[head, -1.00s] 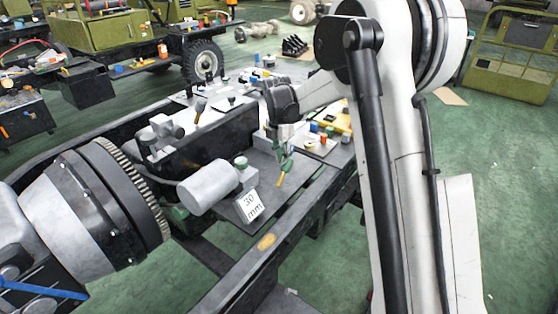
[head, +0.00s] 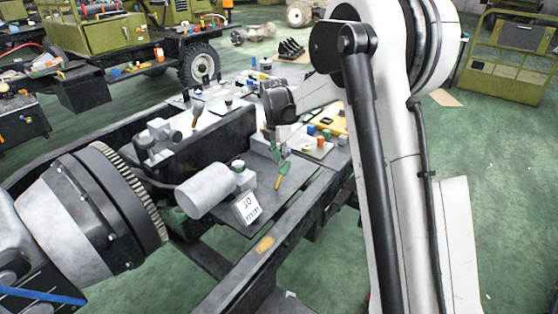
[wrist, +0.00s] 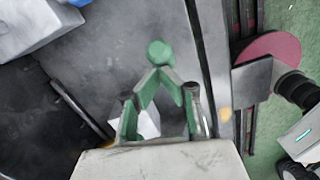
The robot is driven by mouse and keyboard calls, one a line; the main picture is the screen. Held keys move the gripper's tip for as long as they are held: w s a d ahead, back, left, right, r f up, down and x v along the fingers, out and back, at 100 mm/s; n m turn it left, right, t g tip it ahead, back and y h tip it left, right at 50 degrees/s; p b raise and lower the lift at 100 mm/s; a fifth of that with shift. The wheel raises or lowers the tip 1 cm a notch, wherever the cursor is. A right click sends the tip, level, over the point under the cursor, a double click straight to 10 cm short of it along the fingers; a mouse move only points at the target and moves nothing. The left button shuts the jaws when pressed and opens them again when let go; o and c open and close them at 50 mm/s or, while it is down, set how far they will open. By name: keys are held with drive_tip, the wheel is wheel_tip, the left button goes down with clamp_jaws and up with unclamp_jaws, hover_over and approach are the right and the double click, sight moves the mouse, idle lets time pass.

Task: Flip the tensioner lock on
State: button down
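My gripper (wrist: 160,78) has green fingers in the wrist view. Their tips lean in and appear to meet. A round green knob (wrist: 160,52) shows right at the tips; I cannot tell whether it is touched or held. In the head view my gripper (head: 283,155) points down over the right part of the grey chassis deck, just above a yellow-orange handle (head: 280,183). A dark rod with an orange part (wrist: 95,124) lies left of the fingers in the wrist view. I cannot tell for sure which part is the tensioner lock.
A grey cylinder (head: 207,190) with a white tag (head: 247,208) sits left of my gripper. A yellow tray (head: 337,124) with small coloured parts lies behind. A dark frame rail (head: 255,258) runs along the front.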

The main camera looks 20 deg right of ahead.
wheel_tip(320, 180, up, 11)
drive_tip(key=w+p, duration=0.2)
drive_tip(key=shift+d, duration=0.2)
